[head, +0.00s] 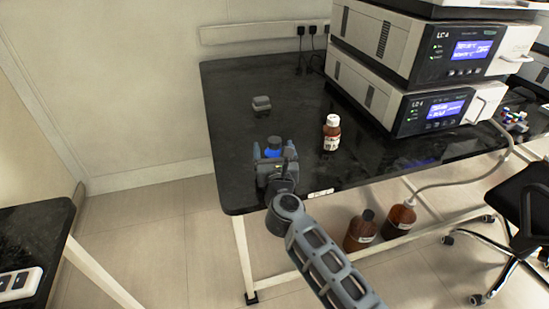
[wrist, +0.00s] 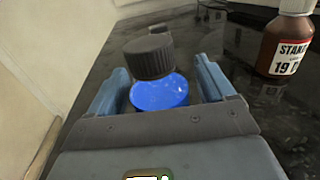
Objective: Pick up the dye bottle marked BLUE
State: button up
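A small bottle with a dark ribbed cap (wrist: 148,57) and a bright blue body (wrist: 160,92) stands between the fingers of my gripper (wrist: 160,85). The fingers are on either side of it, seemingly with small gaps, so my gripper looks open around it. In the head view, the blue bottle (head: 274,148) is near the black bench's front left part, and my gripper (head: 273,155) reaches it from the front. The gripper hides its lower part. I cannot read any marking on it.
A brown bottle (head: 331,133) with a white cap and label stands to the right; it also shows in the wrist view (wrist: 285,45). A small grey object (head: 261,103) lies behind. Stacked LC instruments (head: 430,107) fill the bench's right. Bare black bench top (head: 235,130) lies to the left.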

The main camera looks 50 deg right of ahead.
jog(key=c, duration=1)
jog(key=shift+c, duration=0.2)
